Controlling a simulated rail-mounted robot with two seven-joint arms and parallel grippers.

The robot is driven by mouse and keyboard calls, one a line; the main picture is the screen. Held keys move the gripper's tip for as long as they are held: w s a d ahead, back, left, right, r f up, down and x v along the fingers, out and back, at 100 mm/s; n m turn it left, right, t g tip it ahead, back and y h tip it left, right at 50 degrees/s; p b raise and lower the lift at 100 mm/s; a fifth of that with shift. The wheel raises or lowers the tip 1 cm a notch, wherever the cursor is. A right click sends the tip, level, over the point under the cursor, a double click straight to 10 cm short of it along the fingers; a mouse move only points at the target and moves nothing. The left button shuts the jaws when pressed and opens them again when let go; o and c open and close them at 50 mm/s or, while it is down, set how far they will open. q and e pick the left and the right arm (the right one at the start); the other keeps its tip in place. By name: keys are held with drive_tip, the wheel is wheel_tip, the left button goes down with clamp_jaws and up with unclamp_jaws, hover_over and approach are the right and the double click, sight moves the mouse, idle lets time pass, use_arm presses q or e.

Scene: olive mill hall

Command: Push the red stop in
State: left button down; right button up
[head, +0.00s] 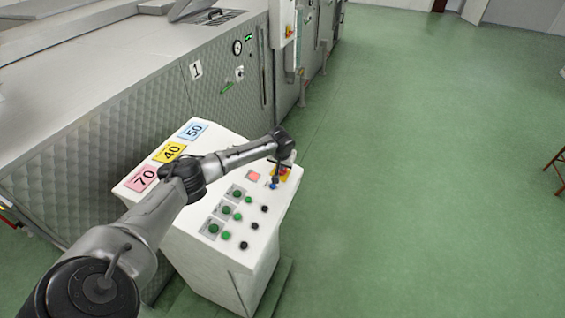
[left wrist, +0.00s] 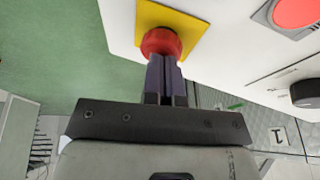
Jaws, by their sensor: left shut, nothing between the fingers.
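The red stop (head: 284,172) is a red mushroom button on a yellow plate at the far right corner of the white control console (head: 225,262). In the left wrist view the red stop (left wrist: 161,41) sits on its yellow plate (left wrist: 181,15), straight beyond my fingertips. My left gripper (head: 276,181) is shut and empty, right beside the stop. In the left wrist view its closed fingers (left wrist: 166,62) overlap the stop's lower edge. I cannot tell whether they touch it. My right gripper is in neither view.
Green and black buttons line the console. Coloured cards (head: 169,152) lie along its back.

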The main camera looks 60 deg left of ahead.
use_arm(q)
drive_tip(key=shift+s+f, duration=0.3)
drive_tip(key=shift+f, duration=0.4)
drive_tip(key=r+p, duration=0.1)
drive_tip(key=p, duration=0.1)
drive_tip(key=r+p, duration=0.1)
drive_tip(key=r, duration=0.1)
drive_tip(key=w+d+r+p, duration=0.1)
drive_tip(key=r+p, duration=0.1)
drive_tip(key=shift+r+p, duration=0.1)
drive_tip(key=shift+p, duration=0.25)
drive_tip(key=b+v, duration=0.1)
drive_tip(key=v, duration=0.9)
drive_tip(key=shift+w, duration=0.2)
